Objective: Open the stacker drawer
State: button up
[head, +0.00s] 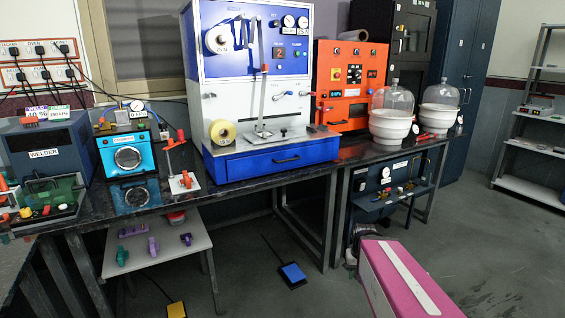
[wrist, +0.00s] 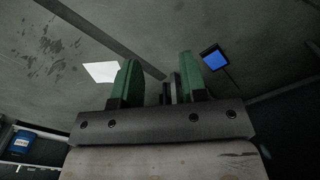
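A tall blue and white machine (head: 250,95) stands on the bench in the head view. A wide blue drawer (head: 240,168) with a dark bar handle (head: 286,160) is at its base. The drawer front looks flush with the base, so it appears closed. My gripper (wrist: 158,68) shows in the wrist view with its two green fingers spread apart. I see nothing held between them. It points at the floor area, and the drawer is not in the wrist view. In the head view the gripper cannot be made out clearly, so its distance from the drawer is unclear.
An orange machine (head: 350,88) and two glass domes on white bases stand right of the blue machine. A turquoise unit (head: 128,155) and a red-handled press (head: 180,165) stand left. A blue pedal (head: 292,274) lies on the floor below. The floor before the bench is mostly clear.

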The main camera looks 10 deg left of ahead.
jog(key=w+a+r+m+t+y, duration=0.1)
jog(key=w+a+r+t+y, duration=0.15)
jog(key=w+a, duration=0.35)
jog(key=m+t+y, duration=0.6)
jog(key=m+t, duration=0.4)
jog(key=t, duration=0.1)
send_near(287, 160)
jog(key=shift+g, duration=0.25)
jog(key=x, duration=1)
jog(key=shift+w, duration=0.3)
grip_shut()
